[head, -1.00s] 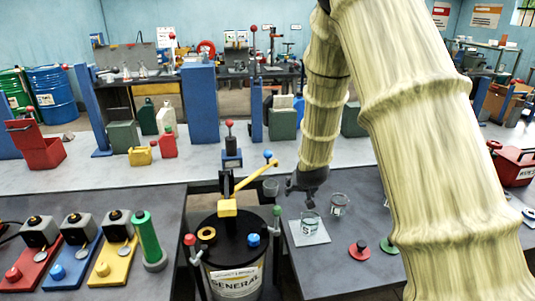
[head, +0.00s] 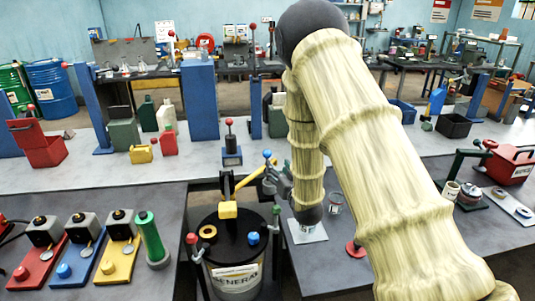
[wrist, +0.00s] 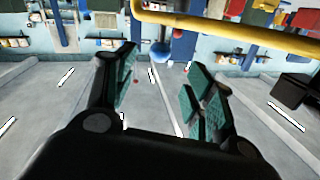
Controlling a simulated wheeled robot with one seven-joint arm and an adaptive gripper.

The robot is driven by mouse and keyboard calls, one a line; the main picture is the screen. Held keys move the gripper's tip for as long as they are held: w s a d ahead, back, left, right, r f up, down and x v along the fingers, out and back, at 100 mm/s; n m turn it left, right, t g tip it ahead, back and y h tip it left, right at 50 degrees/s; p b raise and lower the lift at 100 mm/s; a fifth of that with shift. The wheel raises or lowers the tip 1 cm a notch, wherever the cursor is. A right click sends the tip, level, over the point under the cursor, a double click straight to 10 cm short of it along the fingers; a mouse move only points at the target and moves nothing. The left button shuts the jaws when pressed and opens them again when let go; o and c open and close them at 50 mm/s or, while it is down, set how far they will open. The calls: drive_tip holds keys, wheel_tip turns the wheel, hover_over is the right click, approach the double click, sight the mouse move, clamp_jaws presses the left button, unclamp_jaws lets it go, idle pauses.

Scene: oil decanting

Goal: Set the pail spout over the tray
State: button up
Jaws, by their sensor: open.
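The pail (head: 237,277), labelled GENERAL, stands at the front centre with a black lid. The pale square tray (head: 318,238) lies right of the pail, partly hidden by my arm. My gripper (head: 281,180) is close to the spout's upper end. In the wrist view its jaws (wrist: 160,85) are apart with nothing between them; I cannot tell whether they touch the spout.
A glass jar (head: 335,204) stands behind the tray. A green-topped lever (head: 276,222) rises at the pail's right and a red-topped one (head: 191,245) at its left. A green cylinder (head: 150,241) stands on the left bench. A red disc (head: 355,249) lies right of the tray.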

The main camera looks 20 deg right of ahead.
sight(269, 156)
drive_tip(key=w+p, duration=0.1)
drive_tip(key=w, duration=0.2)
drive_tip(key=w+p, duration=0.2)
drive_tip(key=w, duration=0.2)
drive_tip(key=w+p, duration=0.1)
drive_tip(key=w, duration=0.2)
drive_tip(key=shift+w+d, duration=0.25)
drive_tip(key=shift+w, duration=0.1)
clamp_jaws()
